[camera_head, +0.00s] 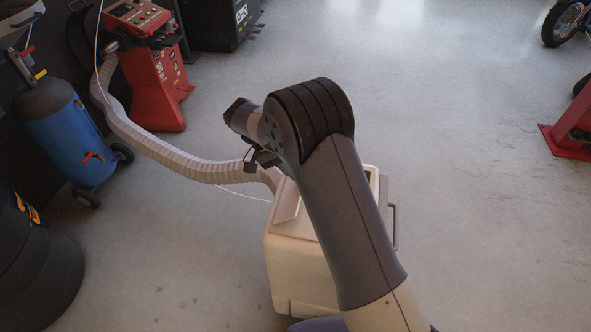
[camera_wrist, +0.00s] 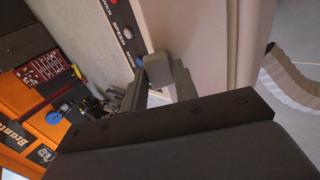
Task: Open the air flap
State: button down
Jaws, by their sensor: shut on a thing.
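A cream box-shaped air unit (camera_head: 300,270) stands on the floor, partly hidden behind my arm. A pale panel that looks like the air flap (camera_head: 288,203) stands tilted at the top left of the unit. In the wrist view a beige panel (camera_wrist: 190,35) lies beyond my gripper (camera_wrist: 158,82). My gripper's fingers are shut on a small grey block (camera_wrist: 157,68) at the panel's edge, which looks like the flap's tab. In the head view my gripper (camera_head: 262,160) is small and partly hidden by my wrist.
A pale ribbed hose (camera_head: 180,165) runs from a red machine (camera_head: 150,65) to the unit, close to my gripper. A blue tank (camera_head: 68,130) stands at left. A control strip (camera_wrist: 122,30) with knobs is near the fingers.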

jog(key=shift+d+r, duration=0.1)
jog(key=shift+r, duration=0.05)
jog(key=c, duration=1.1)
grip_release()
jog(key=v, duration=1)
jog(key=shift+w+a+r+b, duration=0.1)
jog(key=shift+a+r+b, duration=0.2)
jog(key=shift+b, duration=0.05)
jog(key=shift+c, duration=0.3)
